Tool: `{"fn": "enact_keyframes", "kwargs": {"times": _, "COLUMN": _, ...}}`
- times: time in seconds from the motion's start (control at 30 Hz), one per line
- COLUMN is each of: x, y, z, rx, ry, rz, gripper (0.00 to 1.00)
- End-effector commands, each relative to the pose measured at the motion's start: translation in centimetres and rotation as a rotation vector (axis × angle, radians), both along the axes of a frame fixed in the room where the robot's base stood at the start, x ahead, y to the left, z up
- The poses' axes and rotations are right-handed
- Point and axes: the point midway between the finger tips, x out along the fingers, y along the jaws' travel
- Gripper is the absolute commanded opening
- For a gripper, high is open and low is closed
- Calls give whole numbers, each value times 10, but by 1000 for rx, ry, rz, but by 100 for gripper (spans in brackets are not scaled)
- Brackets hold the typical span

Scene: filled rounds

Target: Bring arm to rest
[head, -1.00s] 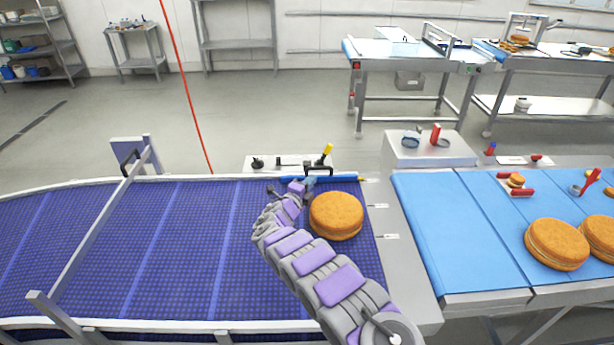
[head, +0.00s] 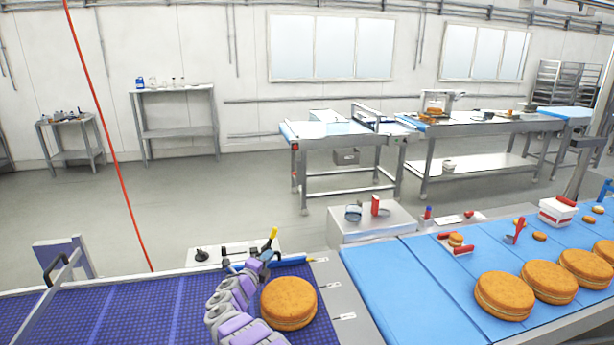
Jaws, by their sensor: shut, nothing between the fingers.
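My arm (head: 232,310), grey with purple pads, reaches up from the bottom of the head view over the dark blue belt (head: 130,315). My gripper (head: 262,260) is at its far end, near the belt's back edge, small and partly hidden among the arm links and nearby tools. It is shut and holds nothing. A round orange-brown cake (head: 288,302) lies on the belt just right of the arm. I cannot tell whether the arm touches it.
More round cakes (head: 504,297) sit in a row on the light blue belt (head: 395,290) at right. A grey box (head: 370,225) stands behind the gap. A red line (head: 110,150) hangs at left. Open floor (head: 200,185) lies beyond the belts.

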Motion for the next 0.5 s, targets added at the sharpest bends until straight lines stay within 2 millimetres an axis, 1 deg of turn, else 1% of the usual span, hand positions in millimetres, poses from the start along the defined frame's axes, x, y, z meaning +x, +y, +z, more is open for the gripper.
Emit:
{"fn": "enact_keyframes", "kwargs": {"times": 0.03, "x": 3, "y": -19, "z": 15, "rx": 56, "ry": -8, "rz": -38, "gripper": 0}}
{"fn": "enact_keyframes", "kwargs": {"times": 0.07, "x": 3, "y": -31, "z": 22, "rx": 97, "ry": -15, "rz": -62, "gripper": 0}}
{"fn": "enact_keyframes", "kwargs": {"times": 0.1, "x": 3, "y": -47, "z": 31, "rx": 153, "ry": -24, "rz": -95, "gripper": 0}}
{"fn": "enact_keyframes", "kwargs": {"times": 0.27, "x": -5, "y": -108, "z": 61, "rx": 368, "ry": -64, "rz": -236, "gripper": 0}}
{"fn": "enact_keyframes", "kwargs": {"times": 0.3, "x": -9, "y": -124, "z": 69, "rx": 422, "ry": -79, "rz": -275, "gripper": 0}}
{"fn": "enact_keyframes", "kwargs": {"times": 0.37, "x": -16, "y": -147, "z": 79, "rx": 505, "ry": -103, "rz": -334, "gripper": 0}}
{"fn": "enact_keyframes", "kwargs": {"times": 0.4, "x": -22, "y": -163, "z": 86, "rx": 556, "ry": -121, "rz": -373, "gripper": 0}}
{"fn": "enact_keyframes", "kwargs": {"times": 0.47, "x": -32, "y": -185, "z": 95, "rx": 634, "ry": -149, "rz": -434, "gripper": 0}}
{"fn": "enact_keyframes", "kwargs": {"times": 0.5, "x": -39, "y": -200, "z": 103, "rx": 689, "ry": -173, "rz": -474, "gripper": 0}}
